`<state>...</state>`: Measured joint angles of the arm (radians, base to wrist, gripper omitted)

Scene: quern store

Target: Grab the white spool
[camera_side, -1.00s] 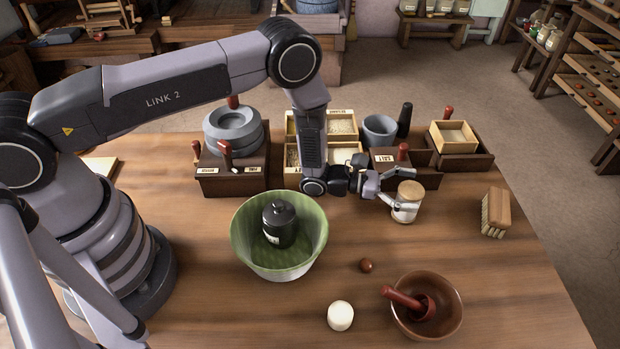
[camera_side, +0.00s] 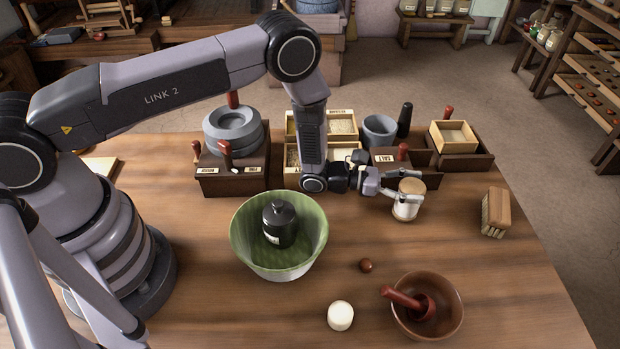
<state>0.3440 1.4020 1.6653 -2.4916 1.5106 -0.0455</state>
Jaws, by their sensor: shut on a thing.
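The white spool (camera_side: 406,207), a pale cylinder with a tan top, stands upright or nearly so on the right half of the wooden table. My gripper (camera_side: 409,184) reaches it from the left, with one finger on its far side and one across its near side. The fingers are shut on its upper part. I cannot tell whether its base touches the table.
A green bowl (camera_side: 245,245) holds a black jar (camera_side: 279,224). A brush (camera_side: 496,213) lies right. Boxes line the back.

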